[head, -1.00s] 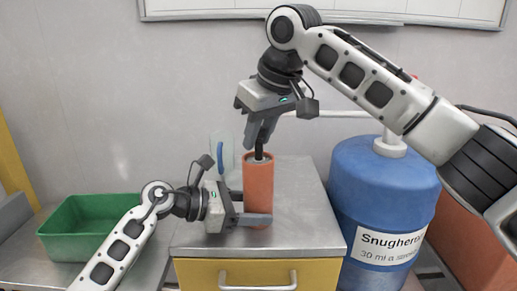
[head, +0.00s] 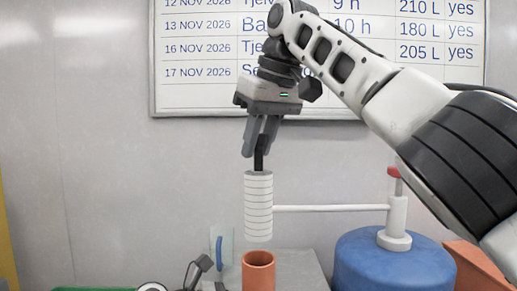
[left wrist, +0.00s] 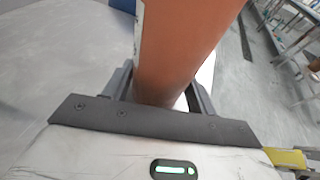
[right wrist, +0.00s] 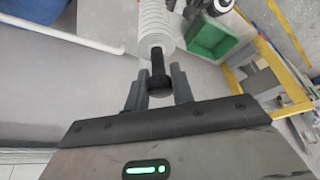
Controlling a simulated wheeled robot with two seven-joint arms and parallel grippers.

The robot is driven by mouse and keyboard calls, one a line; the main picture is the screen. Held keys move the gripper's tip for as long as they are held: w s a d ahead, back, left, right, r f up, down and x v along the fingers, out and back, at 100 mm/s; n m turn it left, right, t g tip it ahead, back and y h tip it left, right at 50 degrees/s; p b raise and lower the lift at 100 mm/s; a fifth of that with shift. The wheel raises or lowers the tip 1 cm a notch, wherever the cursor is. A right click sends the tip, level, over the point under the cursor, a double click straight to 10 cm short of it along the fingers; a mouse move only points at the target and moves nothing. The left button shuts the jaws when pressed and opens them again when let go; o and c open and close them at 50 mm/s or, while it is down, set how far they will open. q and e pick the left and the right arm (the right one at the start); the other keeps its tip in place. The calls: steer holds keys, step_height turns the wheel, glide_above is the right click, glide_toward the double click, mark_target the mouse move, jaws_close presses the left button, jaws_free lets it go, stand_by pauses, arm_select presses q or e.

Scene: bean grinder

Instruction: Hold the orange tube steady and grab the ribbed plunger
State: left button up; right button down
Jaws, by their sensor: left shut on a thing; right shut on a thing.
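The orange tube (head: 258,272) stands upright at the bottom of the head view, its open top showing. In the left wrist view the tube (left wrist: 180,50) is between the fingers of my left gripper (left wrist: 168,95), which is shut on it. The white ribbed plunger (head: 258,208) hangs upright above the tube, clear of its mouth. My right gripper (head: 260,145) is shut on the plunger's black handle. In the right wrist view the handle (right wrist: 158,80) sits between the fingertips and the ribbed body (right wrist: 155,25) extends beyond. Most of my left gripper is below the head view.
A blue barrel (head: 385,262) with a white pipe (head: 330,208) and red-topped fitting stands at right. The pipe passes close to or behind the plunger. A green bin (right wrist: 212,38) shows in the right wrist view. A whiteboard (head: 200,60) hangs on the wall.

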arm_select(q)
steer(key=o, duration=0.8)
steer(key=shift+o, duration=0.2)
